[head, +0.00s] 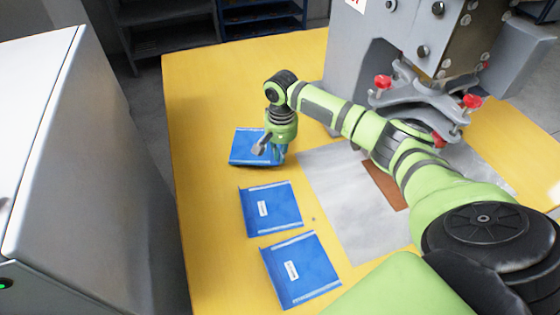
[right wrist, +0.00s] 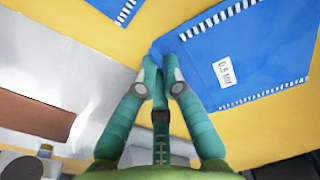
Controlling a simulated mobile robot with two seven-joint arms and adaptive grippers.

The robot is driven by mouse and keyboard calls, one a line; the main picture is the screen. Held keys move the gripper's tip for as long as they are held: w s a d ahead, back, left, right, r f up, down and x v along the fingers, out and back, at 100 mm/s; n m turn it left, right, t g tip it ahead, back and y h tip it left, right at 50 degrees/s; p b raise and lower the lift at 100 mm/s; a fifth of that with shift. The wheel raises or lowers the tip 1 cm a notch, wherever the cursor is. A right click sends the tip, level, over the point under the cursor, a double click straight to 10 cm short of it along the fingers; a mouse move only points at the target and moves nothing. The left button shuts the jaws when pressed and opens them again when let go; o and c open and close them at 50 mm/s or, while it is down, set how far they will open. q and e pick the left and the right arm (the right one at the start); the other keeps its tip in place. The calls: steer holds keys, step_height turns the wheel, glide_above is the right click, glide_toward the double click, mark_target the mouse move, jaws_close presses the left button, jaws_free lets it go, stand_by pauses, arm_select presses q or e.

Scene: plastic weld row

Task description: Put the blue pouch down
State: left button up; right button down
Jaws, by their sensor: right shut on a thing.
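The blue pouch (head: 250,143) is at the far end of a row of blue pouches on the yellow table. My right gripper (head: 278,154) is at its right edge, pointing down, and shut on it. In the right wrist view the fingertips (right wrist: 161,72) close on a corner of the pouch (right wrist: 215,58), which has a white label. The pouch looks flat and close to the table; I cannot tell whether all of it rests there. My left gripper is not in view.
Two more blue pouches, a middle one (head: 285,208) and a near one (head: 318,275), lie on the yellow table (head: 205,110). A grey sheet (head: 335,175) with a brown strip (head: 384,185) lies right of them, below a grey machine (head: 350,60). A white cabinet (head: 95,190) stands left.

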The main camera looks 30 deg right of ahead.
mark_target(280, 170)
steer(key=shift+f, duration=2.05)
steer(key=c, duration=1.4)
jaws_free()
steer(key=shift+f, duration=0.1)
step_height(280, 170, up, 12)
steer(key=shift+r, duration=0.15)
